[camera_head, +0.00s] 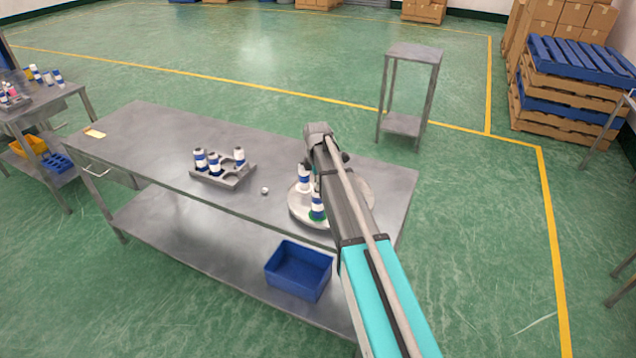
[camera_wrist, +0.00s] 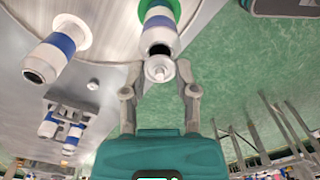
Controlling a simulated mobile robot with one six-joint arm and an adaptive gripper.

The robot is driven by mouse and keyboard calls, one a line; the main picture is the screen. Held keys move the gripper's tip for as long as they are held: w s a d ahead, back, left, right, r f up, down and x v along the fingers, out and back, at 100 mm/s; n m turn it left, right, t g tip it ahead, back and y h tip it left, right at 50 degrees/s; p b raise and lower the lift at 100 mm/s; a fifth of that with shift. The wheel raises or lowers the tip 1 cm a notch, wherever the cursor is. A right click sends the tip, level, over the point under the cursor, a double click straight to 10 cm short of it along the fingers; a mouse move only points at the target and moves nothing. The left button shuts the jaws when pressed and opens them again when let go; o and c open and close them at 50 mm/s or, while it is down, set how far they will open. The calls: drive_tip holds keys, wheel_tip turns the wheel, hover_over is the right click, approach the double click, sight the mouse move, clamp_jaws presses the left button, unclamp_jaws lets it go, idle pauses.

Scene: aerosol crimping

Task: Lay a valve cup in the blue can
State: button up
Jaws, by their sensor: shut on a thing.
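My gripper (camera_wrist: 158,68) is shut on a small pale valve cup (camera_wrist: 159,72) with a round raised centre. In the wrist view the cup is right by the dark open mouth of a white can with a blue band (camera_wrist: 159,24). I cannot tell whether cup and can touch. A second blue-banded can (camera_wrist: 50,54) stands to the left, also with a dark mouth. In the head view two blue-banded cans (camera_head: 317,204) (camera_head: 304,178) stand on a round grey plate (camera_head: 297,211); my arm hides the gripper and the held cup there.
A small pale round piece (camera_head: 265,190) lies on the metal table (camera_head: 150,150), left of the plate. A grey tray (camera_head: 222,182) with several blue-banded cans stands farther left. A blue bin (camera_head: 299,270) sits on the lower shelf. The table's left part is mostly clear.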

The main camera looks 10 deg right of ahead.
drive_tip(key=shift+f+b, duration=0.3)
drive_tip(key=shift+f, duration=0.15)
idle(1.6)
drive_tip(key=o, duration=0.8)
drive_tip(key=shift+c, duration=0.2)
drive_tip(key=o, duration=0.3)
drive_tip(key=shift+r, duration=0.1)
drive_tip(key=shift+r+p, duration=3.4)
drive_tip(key=shift+p, duration=0.15)
